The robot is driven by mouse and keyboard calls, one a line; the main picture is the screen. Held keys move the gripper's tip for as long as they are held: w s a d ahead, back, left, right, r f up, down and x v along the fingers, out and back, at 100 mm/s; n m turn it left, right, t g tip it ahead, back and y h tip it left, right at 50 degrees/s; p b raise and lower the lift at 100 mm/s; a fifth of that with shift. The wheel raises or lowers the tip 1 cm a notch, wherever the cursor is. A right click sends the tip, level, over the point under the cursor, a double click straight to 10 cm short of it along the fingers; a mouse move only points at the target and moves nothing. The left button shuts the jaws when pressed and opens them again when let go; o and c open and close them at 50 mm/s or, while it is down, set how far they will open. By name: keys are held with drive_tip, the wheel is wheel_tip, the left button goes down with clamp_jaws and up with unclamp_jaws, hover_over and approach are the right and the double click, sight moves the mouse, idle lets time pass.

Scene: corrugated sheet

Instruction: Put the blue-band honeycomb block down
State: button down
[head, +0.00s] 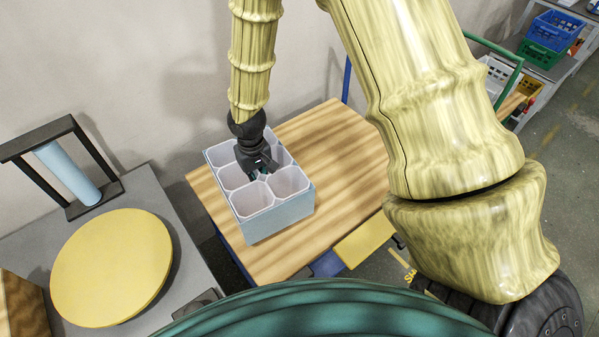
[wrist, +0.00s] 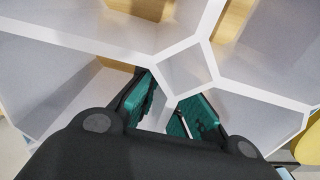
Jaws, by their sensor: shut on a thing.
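The blue-band honeycomb block (head: 280,215) is a box of several open white cells with a light blue band around its outside. In the head view it is upright, at the left part of the wooden table top (head: 340,145). My gripper (head: 261,174) reaches down into it from above and is shut on an inner cell wall. In the wrist view the teal finger pads (wrist: 168,108) stand among the white walls of the block (wrist: 185,70). Wood shows through some cells. The block's underside is hidden, so I cannot tell whether it touches the table.
A grey bench at left holds a round yellow disc (head: 112,267) and a black frame with a blue roll (head: 68,172). A yellow piece (head: 365,243) is at the table's front edge. The right part of the table looks clear, partly behind my arm. Crates (head: 553,32) stand far right.

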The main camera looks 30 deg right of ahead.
drive_tip(key=shift+d+f+n+b, duration=0.2)
drive_tip(key=shift+d+n+b, duration=0.1)
drive_tip(key=shift+b, duration=2.65)
drive_tip(key=s+b, duration=0.1)
drive_tip(key=b, duration=0.3)
drive_tip(key=s+d+r+b, duration=0.1)
drive_tip(key=b, duration=0.2)
drive_tip(key=shift+s+n+b, duration=0.15)
drive_tip(key=shift+n+b, duration=0.2)
drive_tip(key=shift+n, duration=0.05)
drive_tip(key=shift+w+d+f+p, duration=0.3)
drive_tip(key=shift+w+d+f, duration=0.5)
drive_tip(key=shift+w+d, duration=1.1)
drive_tip(key=shift+w+d+f+p, duration=0.35)
drive_tip(key=shift+w+d+f, duration=0.5)
drive_tip(key=shift+w+d, duration=1.05)
drive_tip(key=shift+w+d+f+p, duration=0.3)
drive_tip(key=shift+w+d+f, duration=0.75)
drive_tip(key=shift+d, duration=1.45)
drive_tip(key=shift+w+r, duration=0.2)
drive_tip(key=shift+r, duration=0.05)
drive_tip(key=shift+f, duration=0.1)
